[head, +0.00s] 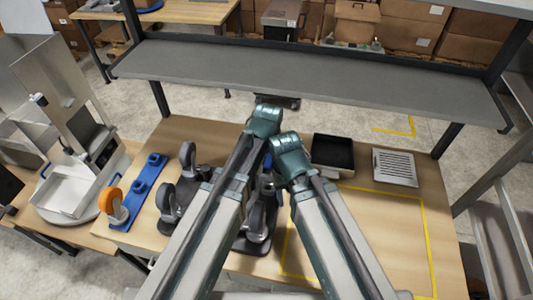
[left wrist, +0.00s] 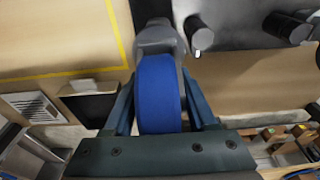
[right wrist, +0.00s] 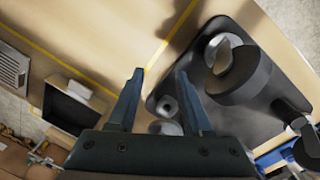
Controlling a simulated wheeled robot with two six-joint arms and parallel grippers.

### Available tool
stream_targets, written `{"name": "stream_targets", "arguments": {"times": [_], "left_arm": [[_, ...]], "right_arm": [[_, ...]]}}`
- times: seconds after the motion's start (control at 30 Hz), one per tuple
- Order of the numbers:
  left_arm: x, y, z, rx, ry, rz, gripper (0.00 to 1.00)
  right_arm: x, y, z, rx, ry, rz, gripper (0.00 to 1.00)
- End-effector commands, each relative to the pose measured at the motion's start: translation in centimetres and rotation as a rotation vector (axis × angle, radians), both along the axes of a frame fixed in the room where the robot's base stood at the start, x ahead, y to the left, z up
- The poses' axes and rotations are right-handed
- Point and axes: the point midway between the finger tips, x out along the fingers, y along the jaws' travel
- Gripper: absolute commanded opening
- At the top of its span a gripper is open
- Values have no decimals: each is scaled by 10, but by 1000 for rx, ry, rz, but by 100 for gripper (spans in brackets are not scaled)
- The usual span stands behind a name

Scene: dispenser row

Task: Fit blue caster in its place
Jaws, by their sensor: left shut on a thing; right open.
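My left gripper (left wrist: 160,84) is shut on the blue caster (left wrist: 160,95). In the left wrist view its blue wheel is between the fingers, and its grey fork (left wrist: 157,38) points away from the gripper, beside a dark base (left wrist: 240,15) with round posts. I cannot tell whether the fork touches the base. My right gripper (right wrist: 160,72) is open and empty, near a dark base (right wrist: 205,115) carrying a dark-wheeled caster (right wrist: 245,72) and a short post (right wrist: 167,103). In the head view my arms cover both grippers and most of the blue caster.
A blue base (head: 143,192) with an orange caster (head: 110,200) stands at the left. Grey casters (head: 188,158) stand beside it. A black tray (head: 333,168) and a slotted grey plate (head: 395,168) lie at the right. The yellow-taped area (head: 385,225) looks clear. A shelf (head: 300,80) spans the back.

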Motion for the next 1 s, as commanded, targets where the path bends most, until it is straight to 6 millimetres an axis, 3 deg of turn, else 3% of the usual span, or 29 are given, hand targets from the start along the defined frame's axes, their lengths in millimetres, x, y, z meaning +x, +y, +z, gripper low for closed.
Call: {"name": "stream_targets", "arguments": {"times": [0.5, 1.0], "left_arm": [[0, 0, -28, 0, 0, 0, 0], [0, 0, -29, 0, 0, 0, 0]], "right_arm": [[0, 0, -28, -1, 0, 6, 50], [0, 0, -29, -1, 0, 7, 50]]}}
